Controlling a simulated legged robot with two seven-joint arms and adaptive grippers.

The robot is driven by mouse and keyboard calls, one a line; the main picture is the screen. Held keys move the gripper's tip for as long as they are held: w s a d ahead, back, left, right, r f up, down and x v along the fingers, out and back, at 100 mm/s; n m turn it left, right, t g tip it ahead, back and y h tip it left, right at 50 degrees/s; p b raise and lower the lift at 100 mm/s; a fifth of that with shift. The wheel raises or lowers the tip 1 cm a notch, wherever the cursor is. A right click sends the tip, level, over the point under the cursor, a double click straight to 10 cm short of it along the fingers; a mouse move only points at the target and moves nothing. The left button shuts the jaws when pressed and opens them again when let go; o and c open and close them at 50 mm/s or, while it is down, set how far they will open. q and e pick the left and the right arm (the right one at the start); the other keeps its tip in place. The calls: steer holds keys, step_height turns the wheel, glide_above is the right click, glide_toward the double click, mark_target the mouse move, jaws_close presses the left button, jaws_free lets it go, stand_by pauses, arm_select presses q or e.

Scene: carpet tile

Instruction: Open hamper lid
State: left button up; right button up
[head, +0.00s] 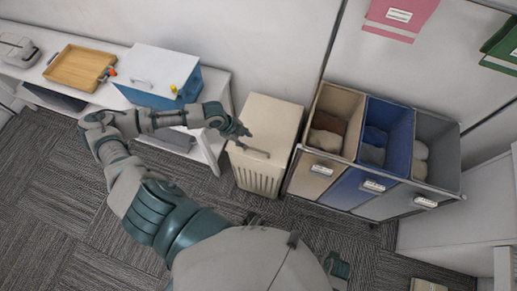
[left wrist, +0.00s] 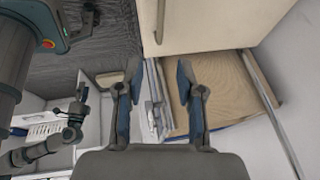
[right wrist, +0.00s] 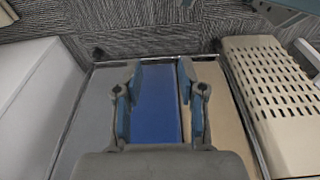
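The beige hamper (head: 272,117) stands on the carpet between the white bench and the three-bag sorter. Its lid looks shut, with a bar handle (head: 254,152) near the front edge. My left gripper (head: 245,131) is above the lid, close behind the handle; contact cannot be told. In the left wrist view my left gripper (left wrist: 157,72) is open and empty, with the lid (left wrist: 225,22) and handle (left wrist: 160,22) beyond its fingertips. My right gripper (right wrist: 161,68) is open and empty in front of the sorter; the slotted hamper front (right wrist: 275,85) is to its right in that view.
The sorter's blue bag (head: 389,117) stands between beige and grey bags, close right of the hamper. The white bench (head: 215,90) at left holds a blue box with a white lid (head: 165,68) and a wooden tray (head: 80,66). Carpet in front of the hamper is clear.

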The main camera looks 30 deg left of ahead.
mark_target(260, 151)
arm_select(q)
steer(key=b+x, duration=0.2)
steer(key=x, duration=0.8)
steer(key=shift+w+f, duration=0.15)
steer(key=shift+f, duration=0.25)
steer(key=shift+w+d+f, duration=0.2)
steer(key=shift+f, duration=0.25)
arm_select(e)
step_height(260, 151, up, 7)
steer(key=shift+w, duration=0.3)
arm_select(q)
jaws_close()
